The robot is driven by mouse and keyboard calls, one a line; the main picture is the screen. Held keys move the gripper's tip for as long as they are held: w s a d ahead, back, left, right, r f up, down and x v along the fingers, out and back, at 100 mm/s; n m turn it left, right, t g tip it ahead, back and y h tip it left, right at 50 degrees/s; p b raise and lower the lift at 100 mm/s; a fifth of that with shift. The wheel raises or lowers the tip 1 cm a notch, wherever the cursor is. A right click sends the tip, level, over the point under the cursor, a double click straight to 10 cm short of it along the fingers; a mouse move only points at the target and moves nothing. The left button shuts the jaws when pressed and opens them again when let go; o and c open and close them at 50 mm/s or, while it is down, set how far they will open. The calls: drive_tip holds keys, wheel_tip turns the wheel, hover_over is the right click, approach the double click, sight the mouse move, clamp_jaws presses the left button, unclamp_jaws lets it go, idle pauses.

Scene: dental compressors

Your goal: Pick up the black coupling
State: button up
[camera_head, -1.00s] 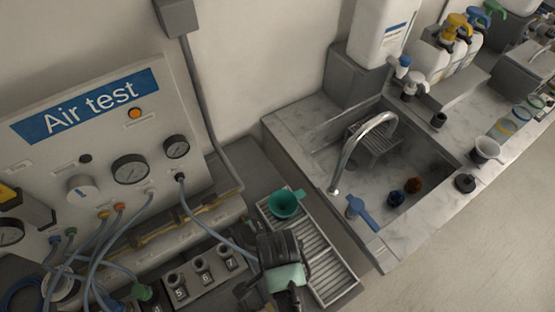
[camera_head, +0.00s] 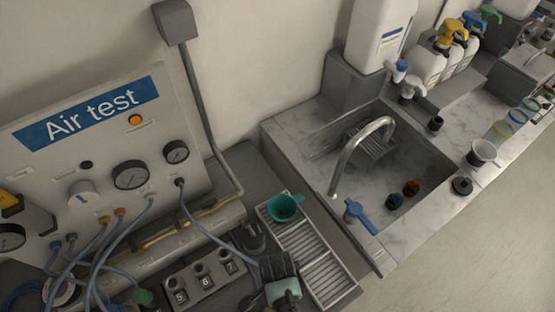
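My gripper (camera_head: 276,268) shows at the bottom of the view, dark with a teal part, over the bench beside the slatted drain tray. Its fingertips are not clearly visible, so I cannot tell whether it is open or holds anything. A dark round fitting (camera_head: 251,239) stands on the bench just above and left of my gripper, left of the tray; it may be the black coupling. Another small black round piece (camera_head: 462,186) lies on the counter right of the sink, and a dark cup-like piece (camera_head: 436,124) stands further back.
A green funnel (camera_head: 285,207) sits on the slatted tray (camera_head: 326,272). A numbered block (camera_head: 204,279) and hoses are left of my gripper.

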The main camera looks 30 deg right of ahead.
clamp_jaws()
drive_tip(key=shift+r, duration=0.15)
idle(0.4)
